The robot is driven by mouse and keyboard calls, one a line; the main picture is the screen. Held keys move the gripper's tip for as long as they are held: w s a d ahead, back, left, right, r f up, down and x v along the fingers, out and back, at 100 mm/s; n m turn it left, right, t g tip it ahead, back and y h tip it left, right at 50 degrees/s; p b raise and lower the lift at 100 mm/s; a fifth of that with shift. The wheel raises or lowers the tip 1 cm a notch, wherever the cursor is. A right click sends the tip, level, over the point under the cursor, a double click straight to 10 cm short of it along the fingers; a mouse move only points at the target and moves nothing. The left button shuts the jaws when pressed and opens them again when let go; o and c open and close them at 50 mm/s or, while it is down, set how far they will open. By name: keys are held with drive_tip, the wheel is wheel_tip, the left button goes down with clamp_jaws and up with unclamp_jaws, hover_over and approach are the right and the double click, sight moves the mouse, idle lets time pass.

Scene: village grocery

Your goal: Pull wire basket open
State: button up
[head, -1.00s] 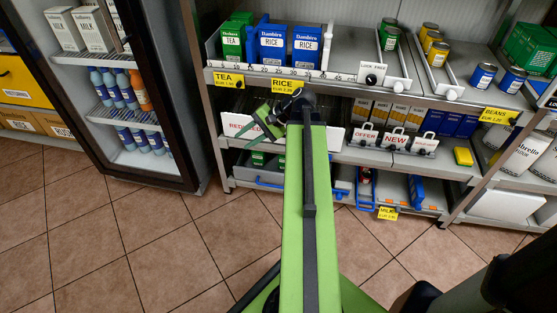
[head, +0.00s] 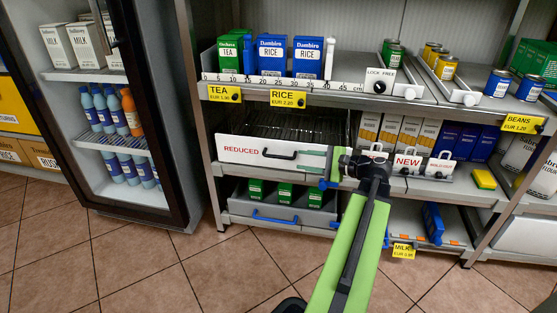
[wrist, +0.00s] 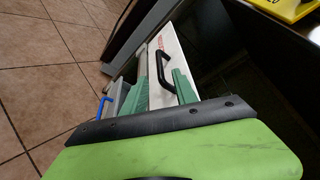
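The wire basket (head: 290,127) is on the middle shelf at left, dark wire mesh behind a white front panel marked REDUCED (head: 240,149). A black bar handle (head: 280,154) is on the panel. My gripper (head: 318,161) is just right of the handle in the head view, at the panel's right part. In the wrist view my gripper (wrist: 162,85) shows two green fingers spread apart, with the black handle (wrist: 165,62) ahead, near the gap between them. I cannot tell whether they touch it. The panel's right end is hidden behind my gripper.
Below the basket is a grey drawer with a blue handle (head: 275,218) and green packs. Offer and NEW sign holders (head: 408,162) stand right of my gripper. A glass-door fridge (head: 160,110) stands at left. The tiled floor in front (head: 190,265) is clear.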

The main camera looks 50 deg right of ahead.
sight(282, 157)
drive_tip(key=b+x, duration=0.2)
drive_tip(key=x, duration=0.9)
drive_tip(key=shift+f, duration=0.15)
clamp_jaws()
idle(0.6)
